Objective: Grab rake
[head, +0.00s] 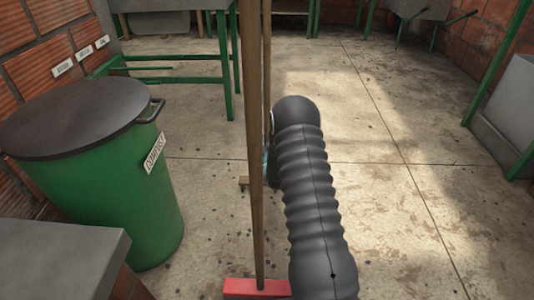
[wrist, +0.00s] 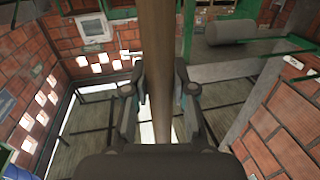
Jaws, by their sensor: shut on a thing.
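My gripper (head: 268,158) is mostly hidden behind my own black arm and a wooden pole in the head view. In the wrist view my gripper (wrist: 160,92) has its fingers on both sides of an upright wooden handle (wrist: 157,45) and is shut on it. The head view shows a near wooden pole (head: 252,120) with a red head (head: 256,288) on the floor. I cannot tell for sure which pole is the rake.
A green bin (head: 120,190) with a dark lid (head: 75,115) stands at the left, behind a grey surface (head: 60,260). A green metal frame (head: 180,75) stands at the back left. The concrete floor (head: 400,190) at the right is clear.

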